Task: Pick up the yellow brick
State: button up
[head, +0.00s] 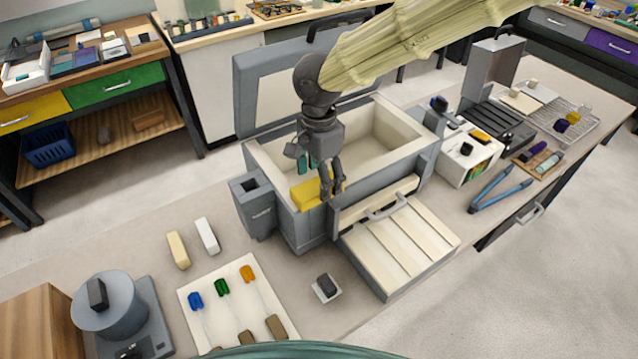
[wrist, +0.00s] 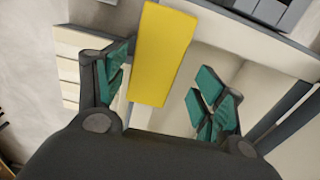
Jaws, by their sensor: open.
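The yellow brick (head: 307,193) is at the front left part of a grey box with a cream lining (head: 385,159), by its front wall. My gripper (head: 322,180) is over that part of the box, partly in front of the brick. In the wrist view the yellow brick (wrist: 164,55) stretches from the top edge toward the middle, and its near end lies between my open gripper's teal-padded fingers (wrist: 165,95). Neither finger clearly touches it. How the brick is supported is hard to tell.
The box's lid (head: 258,95) stands raised behind. A slatted cream front panel (head: 400,245) is folded down. A grey bin (head: 255,205) adjoins the left side. A white board with colored-handled tools (head: 235,300) lies in front left. A blue tool (head: 500,190) lies right.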

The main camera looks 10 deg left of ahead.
jog(key=shift+s+a+f, duration=0.1)
jog(key=shift+s+f, duration=0.45)
jog(key=shift+f, duration=0.05)
jog(key=shift+s+f, duration=0.15)
jog(key=shift+s, duration=0.2)
jog(key=shift+w+f, duration=0.35)
jog(key=shift+w, duration=0.15)
jog(key=shift+s+r, duration=0.25)
jog(key=shift+s, duration=0.05)
jog(key=c, duration=1)
jog(key=shift+c, duration=1.1)
jog(key=shift+w+f, duration=0.1)
jog(key=shift+w, duration=0.05)
